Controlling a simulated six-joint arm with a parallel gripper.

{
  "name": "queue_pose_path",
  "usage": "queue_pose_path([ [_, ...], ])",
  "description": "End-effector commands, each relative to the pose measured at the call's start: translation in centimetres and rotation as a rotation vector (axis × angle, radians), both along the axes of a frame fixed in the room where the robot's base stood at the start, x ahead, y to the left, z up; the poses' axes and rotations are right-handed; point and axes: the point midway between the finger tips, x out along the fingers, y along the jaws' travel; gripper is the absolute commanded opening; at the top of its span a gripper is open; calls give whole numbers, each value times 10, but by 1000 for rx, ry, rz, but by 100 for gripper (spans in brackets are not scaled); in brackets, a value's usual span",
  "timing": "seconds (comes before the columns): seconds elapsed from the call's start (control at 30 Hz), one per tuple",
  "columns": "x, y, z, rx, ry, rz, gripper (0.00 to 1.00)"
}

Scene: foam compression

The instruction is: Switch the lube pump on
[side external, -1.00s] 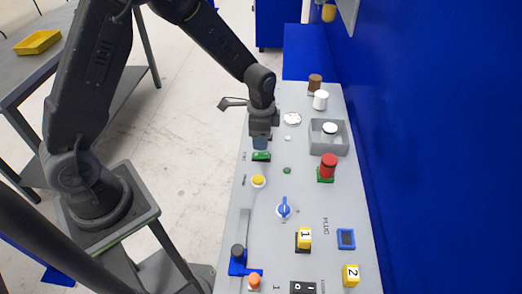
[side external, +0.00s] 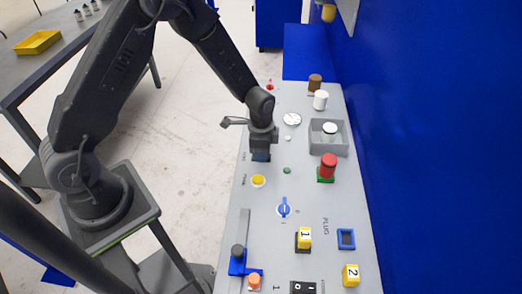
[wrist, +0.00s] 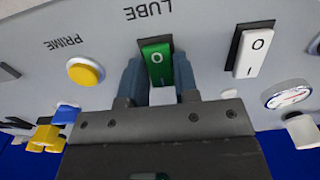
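The lube switch is a green rocker (wrist: 156,63) in a dark frame, under the upside-down word LUBE in the wrist view. An O mark shows on it; which way it is tipped I cannot tell. My gripper (wrist: 158,78) has its two blue-grey fingers apart, one on each side of the rocker's near end. Whether they touch the rocker or panel is unclear. In the side view my gripper (side external: 261,156) points down at the panel's left edge and hides the green rocker.
A yellow PRIME button (wrist: 85,71) is left of the gripper in the wrist view. A white rocker (wrist: 254,52) and a round gauge (wrist: 287,93) are to the right.

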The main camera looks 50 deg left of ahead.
Motion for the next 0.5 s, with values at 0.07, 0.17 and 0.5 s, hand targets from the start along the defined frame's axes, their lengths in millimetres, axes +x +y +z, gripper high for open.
queue_pose_path([
  [0.07,0,0,0,0,0,0,20],
  [0.17,0,0,0,0,0,0,11],
  [0.5,2,-2,0,47,50,-5,2],
])
